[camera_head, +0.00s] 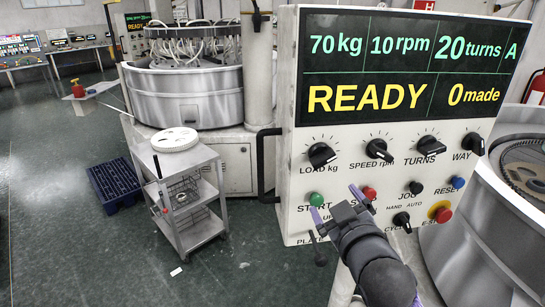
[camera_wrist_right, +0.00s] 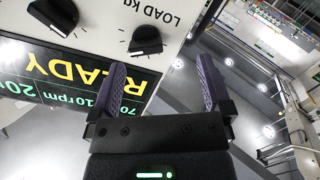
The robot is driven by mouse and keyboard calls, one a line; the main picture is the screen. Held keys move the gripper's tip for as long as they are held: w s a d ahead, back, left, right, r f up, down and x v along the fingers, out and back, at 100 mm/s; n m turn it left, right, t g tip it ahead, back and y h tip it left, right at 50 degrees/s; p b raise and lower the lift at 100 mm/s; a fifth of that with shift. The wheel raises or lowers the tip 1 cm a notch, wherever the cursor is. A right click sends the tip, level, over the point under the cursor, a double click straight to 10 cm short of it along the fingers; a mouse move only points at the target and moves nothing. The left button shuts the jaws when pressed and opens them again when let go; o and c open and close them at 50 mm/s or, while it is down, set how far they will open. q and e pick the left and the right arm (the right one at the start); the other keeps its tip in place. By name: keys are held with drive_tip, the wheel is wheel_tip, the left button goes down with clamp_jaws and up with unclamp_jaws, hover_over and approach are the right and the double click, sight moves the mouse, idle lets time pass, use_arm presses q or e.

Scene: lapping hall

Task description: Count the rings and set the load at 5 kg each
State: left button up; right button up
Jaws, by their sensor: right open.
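The control panel (camera_head: 300,225) fills the right half of the head view. Its display (camera_head: 405,62) reads 70 kg, 10 rpm, 20 turns, A, READY and 0 made. The black LOAD kg knob (camera_head: 321,154) is at the panel's left; it also shows upside down in the wrist view (camera_wrist_right: 145,41). My right gripper (camera_head: 337,197) is open and empty, below the LOAD knob and in front of the START and STOP button row, apart from the knob. Part of a brown toothed ring (camera_head: 525,168) shows in the machine at the right edge; I cannot count rings there. My left gripper is out of view.
SPEED (camera_head: 378,145), TURNS (camera_head: 430,145) and WAY (camera_head: 473,145) knobs sit right of LOAD. The red emergency stop (camera_head: 441,213) is lower right. A black handle (camera_head: 262,165) juts from the panel's left side.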

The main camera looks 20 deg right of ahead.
sight(326, 162)
drive_tip(key=shift+t, duration=0.6)
drive_tip(key=w+d+r, duration=0.1)
drive_tip(key=w, duration=0.2)
drive_tip(key=w+r, duration=0.1)
drive_tip(key=w, duration=0.2)
drive_tip(key=w+d+r+p, duration=0.1)
drive_tip(key=w, duration=0.2)
drive_tip(key=shift+d+r, duration=0.1)
drive_tip(key=shift+d, duration=0.2)
drive_tip(key=shift+w, duration=0.4)
drive_tip(key=c, duration=1.1)
drive_tip(key=shift+r+n+p, duration=0.1)
drive_tip(key=shift+n+p, duration=1.45)
drive_tip(key=shift+n, duration=0.65)
drive_tip(key=n+p, duration=0.2)
drive_tip(key=n, duration=0.4)
drive_tip(key=shift+p, duration=0.35)
drive_tip(key=n+p, duration=0.1)
drive_tip(key=n, duration=0.3)
drive_tip(key=shift+n, duration=0.3)
use_arm(q)
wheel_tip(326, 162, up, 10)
drive_tip(key=p, duration=0.1)
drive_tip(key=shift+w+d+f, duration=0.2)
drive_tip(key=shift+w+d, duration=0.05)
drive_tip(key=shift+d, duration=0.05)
use_arm(e)
drive_tip(key=shift+f+n, duration=0.2)
drive_tip(key=shift+n, duration=1.2)
